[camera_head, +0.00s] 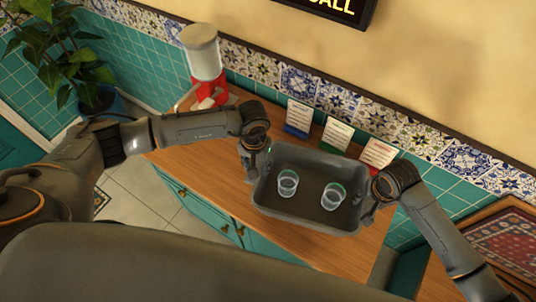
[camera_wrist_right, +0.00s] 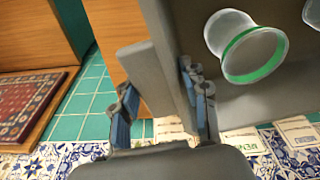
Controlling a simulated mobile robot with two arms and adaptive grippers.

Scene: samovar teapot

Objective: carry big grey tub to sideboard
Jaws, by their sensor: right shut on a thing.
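The big grey tub (camera_head: 308,219) is over the wooden top of the sideboard (camera_head: 213,166) in the head view, its open side up. Two clear glasses with green rims, one on the left (camera_head: 288,183) and one on the right (camera_head: 333,196), are in it. My right gripper (camera_head: 371,207) is shut on the tub's right side; the wrist view shows the tub's grey wall (camera_wrist_right: 168,60) beside the fingers (camera_wrist_right: 163,105). My left gripper (camera_head: 252,172) is at the tub's left side; its fingers are too small to judge. I cannot tell whether the tub touches the top.
A red and white dispenser (camera_head: 204,65) stands at the sideboard's back left. Blue (camera_head: 299,116), green (camera_head: 337,135) and red (camera_head: 377,154) cards stand along the wall behind the tub. A plant (camera_head: 65,55) is at far left. Bare wood shows left of the tub.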

